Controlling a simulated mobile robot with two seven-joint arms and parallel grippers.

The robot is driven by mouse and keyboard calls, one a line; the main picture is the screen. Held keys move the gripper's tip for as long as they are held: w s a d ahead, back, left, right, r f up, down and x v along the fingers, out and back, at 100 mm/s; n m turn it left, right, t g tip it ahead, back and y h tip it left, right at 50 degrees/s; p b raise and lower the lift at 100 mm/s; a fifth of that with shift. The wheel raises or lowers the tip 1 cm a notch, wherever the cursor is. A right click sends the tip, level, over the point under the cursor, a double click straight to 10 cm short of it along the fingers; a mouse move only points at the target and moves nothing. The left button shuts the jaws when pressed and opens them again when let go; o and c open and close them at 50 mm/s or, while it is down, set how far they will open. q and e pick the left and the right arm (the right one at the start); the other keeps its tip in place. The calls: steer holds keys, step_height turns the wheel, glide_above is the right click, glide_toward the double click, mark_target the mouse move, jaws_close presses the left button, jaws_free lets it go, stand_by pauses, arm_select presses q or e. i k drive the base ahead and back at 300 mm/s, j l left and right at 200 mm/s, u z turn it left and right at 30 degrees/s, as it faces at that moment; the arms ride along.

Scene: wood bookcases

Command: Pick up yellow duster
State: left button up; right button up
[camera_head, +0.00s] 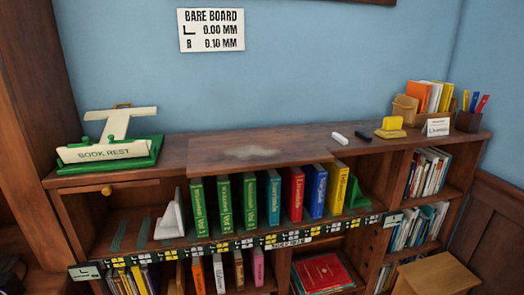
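A yellow block that looks like the duster (391,125) rests on the bookcase top (290,143) toward the right. It seems to have a thin, darker yellow lower layer that sticks out around it. Nothing covers it from above. Neither of my grippers shows in the head view.
A white stick (339,138) and a black marker (363,136) lie left of the duster. A green book rest (108,155) stands far left. A pale smear (249,153) marks the middle.

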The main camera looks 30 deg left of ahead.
mark_target(391, 126)
steer(key=i+l+z, duration=0.1)
steer(key=i+l, duration=0.25)
steer(key=l, duration=0.25)
steer(key=i+l+z, duration=0.1)
steer(key=i+l, duration=0.25)
steer(key=l, duration=0.2)
steer(key=i+l+z, duration=0.1)
steer(key=i+l, duration=0.25)
steer(key=l, duration=0.15)
